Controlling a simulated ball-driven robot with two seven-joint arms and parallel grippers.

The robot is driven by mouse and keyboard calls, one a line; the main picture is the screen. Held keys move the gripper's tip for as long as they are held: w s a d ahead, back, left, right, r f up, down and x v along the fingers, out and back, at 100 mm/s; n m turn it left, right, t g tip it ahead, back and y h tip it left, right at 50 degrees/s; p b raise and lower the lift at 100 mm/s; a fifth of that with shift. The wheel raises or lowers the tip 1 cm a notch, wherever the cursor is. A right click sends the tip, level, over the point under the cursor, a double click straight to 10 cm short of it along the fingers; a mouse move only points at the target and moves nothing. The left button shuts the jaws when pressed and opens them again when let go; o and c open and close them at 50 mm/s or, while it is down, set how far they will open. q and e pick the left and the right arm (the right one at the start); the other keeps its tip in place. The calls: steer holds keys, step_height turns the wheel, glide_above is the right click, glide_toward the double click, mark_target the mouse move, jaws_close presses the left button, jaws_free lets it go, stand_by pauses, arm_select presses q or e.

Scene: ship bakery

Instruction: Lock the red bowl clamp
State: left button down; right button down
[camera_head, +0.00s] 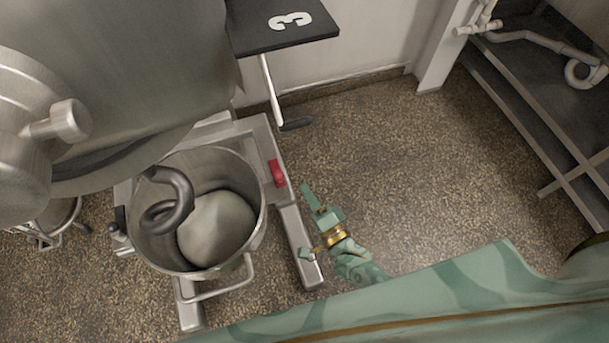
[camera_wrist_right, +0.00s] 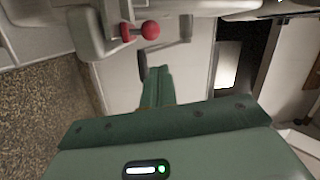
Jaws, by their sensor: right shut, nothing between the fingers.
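The red bowl clamp (camera_head: 277,173) sits on the mixer's frame, at the right side of the steel bowl (camera_head: 257,215). In the right wrist view the red clamp (camera_wrist_right: 150,30) shows a round knob near the top, beyond my fingertips. My right gripper (camera_head: 306,188) is shut and empty, just right of and below the clamp in the head view, with a small gap between them. Its closed green fingers show in the wrist view (camera_wrist_right: 157,72). The bowl holds pale dough (camera_head: 216,228) under a dark spiral hook (camera_head: 172,200). My left gripper is out of view.
The large mixer head (camera_head: 150,70) hangs over the bowl at upper left. A metal rack (camera_head: 530,100) stands at the right. The speckled floor between the mixer and rack is clear.

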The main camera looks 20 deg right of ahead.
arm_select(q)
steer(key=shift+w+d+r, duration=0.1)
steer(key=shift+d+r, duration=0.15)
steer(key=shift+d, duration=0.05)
arm_select(e)
steer(key=s, duration=0.3)
steer(key=shift+s+f, duration=0.15)
